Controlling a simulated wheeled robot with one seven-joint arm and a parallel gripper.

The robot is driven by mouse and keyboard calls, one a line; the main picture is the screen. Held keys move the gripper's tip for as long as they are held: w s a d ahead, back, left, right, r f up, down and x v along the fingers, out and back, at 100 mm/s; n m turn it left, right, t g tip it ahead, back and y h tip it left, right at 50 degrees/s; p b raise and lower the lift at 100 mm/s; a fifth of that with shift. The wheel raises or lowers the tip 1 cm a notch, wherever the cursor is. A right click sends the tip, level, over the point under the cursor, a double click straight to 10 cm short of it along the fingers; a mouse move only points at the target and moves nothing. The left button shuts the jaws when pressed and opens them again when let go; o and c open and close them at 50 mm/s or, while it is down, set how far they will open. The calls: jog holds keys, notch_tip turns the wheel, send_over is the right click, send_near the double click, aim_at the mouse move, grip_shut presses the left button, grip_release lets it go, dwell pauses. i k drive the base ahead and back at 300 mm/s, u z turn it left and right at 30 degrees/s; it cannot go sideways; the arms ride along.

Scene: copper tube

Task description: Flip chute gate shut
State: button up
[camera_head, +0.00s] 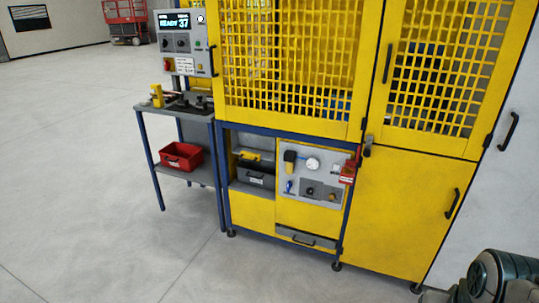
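I cannot pick out a chute gate for certain in the head view. The yellow machine (255,120) with mesh doors fills the middle and right. A small yellow part (157,95) stands upright on the side table at its left; I cannot tell whether it belongs to a chute. A grey panel (316,168) with a gauge and knobs sits low on the machine's front. Part of my arm shows at the bottom right corner. My gripper's fingers are not in view.
The side table (203,112) holds a red bin (182,156) on its lower shelf. A control box (185,45) with a lit display stands above it. A dark toolbox (256,174) sits in an open bay. The floor (80,180) at the left and front is clear.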

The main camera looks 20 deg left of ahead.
aim_at(247, 154)
jog(key=u, duration=0.3)
jog(key=i, duration=0.45)
jog(key=u, duration=1.15)
jog(key=i, duration=2)
jog(key=z, duration=0.25)
